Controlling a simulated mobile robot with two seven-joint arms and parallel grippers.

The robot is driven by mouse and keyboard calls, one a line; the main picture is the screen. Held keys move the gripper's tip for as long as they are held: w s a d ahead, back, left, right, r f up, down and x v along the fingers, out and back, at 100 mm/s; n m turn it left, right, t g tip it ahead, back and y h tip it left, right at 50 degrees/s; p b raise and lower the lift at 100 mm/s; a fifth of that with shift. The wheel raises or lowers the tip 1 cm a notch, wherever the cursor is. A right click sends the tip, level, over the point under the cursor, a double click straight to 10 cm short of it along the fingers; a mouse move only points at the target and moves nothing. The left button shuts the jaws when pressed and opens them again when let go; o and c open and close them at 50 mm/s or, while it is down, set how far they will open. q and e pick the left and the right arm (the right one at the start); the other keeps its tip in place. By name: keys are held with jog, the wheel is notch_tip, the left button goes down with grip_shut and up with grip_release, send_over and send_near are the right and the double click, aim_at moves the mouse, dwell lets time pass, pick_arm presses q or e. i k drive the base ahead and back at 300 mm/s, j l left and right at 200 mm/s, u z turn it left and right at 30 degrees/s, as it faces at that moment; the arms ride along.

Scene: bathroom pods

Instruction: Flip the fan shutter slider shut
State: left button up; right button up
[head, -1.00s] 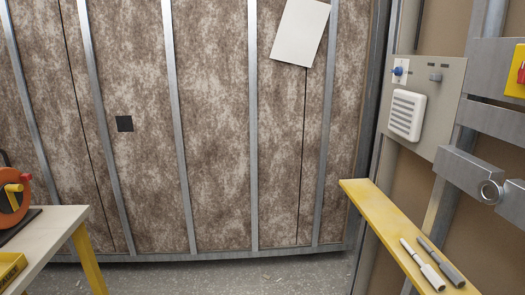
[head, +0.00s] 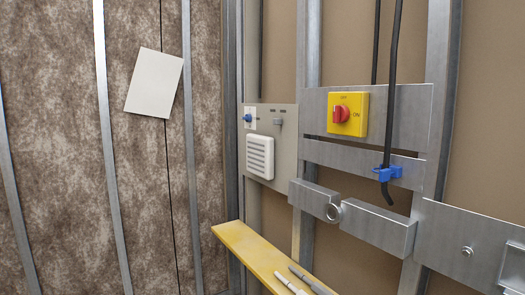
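The fan unit is a white louvred grille (head: 260,157) on a pale grey panel (head: 285,160) fixed to the wall, left of centre. Above the grille, a blue knob (head: 248,117) sits on a small white plate. To its right is a small grey tab (head: 278,121), with small dark marks above it. I cannot tell at this size which of these is the shutter slider or how it is set. Neither of my grippers is in view, and nothing of mine touches the panel.
A yellow shelf (head: 250,250) juts out below the panel with pen-like tools (head: 290,285) on it. A yellow box with a red rotary switch (head: 347,113) is to the right. Black cables (head: 391,80) hang past a blue clip (head: 387,173). A metal bracket (head: 375,228) protrudes below.

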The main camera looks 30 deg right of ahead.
aim_at(278, 121)
jog(key=i+j, duration=0.15)
jog(key=i, duration=0.45)
jog(key=i+j, duration=0.15)
jog(key=i, duration=0.4)
jog(key=z, duration=1.65)
